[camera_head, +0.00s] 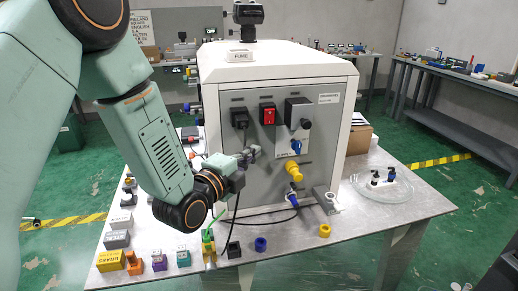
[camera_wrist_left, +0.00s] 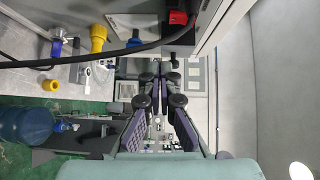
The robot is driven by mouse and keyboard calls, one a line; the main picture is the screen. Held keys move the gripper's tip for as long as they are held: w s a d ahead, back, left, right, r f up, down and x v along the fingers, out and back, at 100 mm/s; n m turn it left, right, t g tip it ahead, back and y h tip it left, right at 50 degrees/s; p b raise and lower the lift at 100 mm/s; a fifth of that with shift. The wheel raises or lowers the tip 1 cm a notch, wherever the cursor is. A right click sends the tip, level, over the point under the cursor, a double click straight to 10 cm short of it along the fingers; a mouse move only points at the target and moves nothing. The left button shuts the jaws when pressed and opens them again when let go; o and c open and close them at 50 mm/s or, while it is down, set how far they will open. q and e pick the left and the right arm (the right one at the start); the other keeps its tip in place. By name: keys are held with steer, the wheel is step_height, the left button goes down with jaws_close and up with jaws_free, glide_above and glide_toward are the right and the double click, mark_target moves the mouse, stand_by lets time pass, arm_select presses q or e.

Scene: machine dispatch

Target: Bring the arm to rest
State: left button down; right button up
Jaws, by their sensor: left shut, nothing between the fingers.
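My left arm (camera_head: 160,140) comes in from the upper left and bends down in front of the grey machine (camera_head: 310,130). My left gripper (camera_head: 252,154) is near the machine's front panel, left of its middle, below a black plug. In the left wrist view the gripper (camera_wrist_left: 164,72) points ahead with its fingers closed together and nothing between them. I cannot tell whether it touches the panel. My right gripper is out of view.
The metal table (camera_head: 350,225) carries small coloured blocks and fittings at its front left. A clear dish (camera_head: 390,190) with small bottles stands at its right. A black cable (camera_head: 237,215) hangs near the gripper. Another bench (camera_head: 465,90) stands at the back right.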

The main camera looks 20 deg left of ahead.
arm_select(q)
steer(key=s+f+n+g+y+b, duration=0.1)
steer(key=s+f+n+g+b, duration=0.15)
steer(key=s+f+n, duration=0.4)
steer(key=s+f+n+g+y+b, duration=0.1)
steer(key=s+f+n+g, duration=0.25)
steer(key=f, duration=0.65)
steer(key=s+f+n+g+b, duration=0.1)
steer(key=s+f+n+g, duration=0.25)
steer(key=f+n, duration=0.4)
steer(key=s+f+n+g+b, duration=0.1)
steer(key=s+f+g+b, duration=0.3)
steer(key=s+f, duration=0.7)
steer(key=s+a+f+n+g+y+b, duration=0.1)
steer(key=s+f+b, duration=0.4)
steer(key=s+f, duration=0.7)
steer(key=s+n+g, duration=0.1)
steer(key=s+g, duration=0.1)
steer(key=s, duration=0.1)
steer(key=shift+s+f+g+b, duration=0.25)
steer(key=shift+s+g+b, duration=0.1)
steer(key=shift+b, duration=0.05)
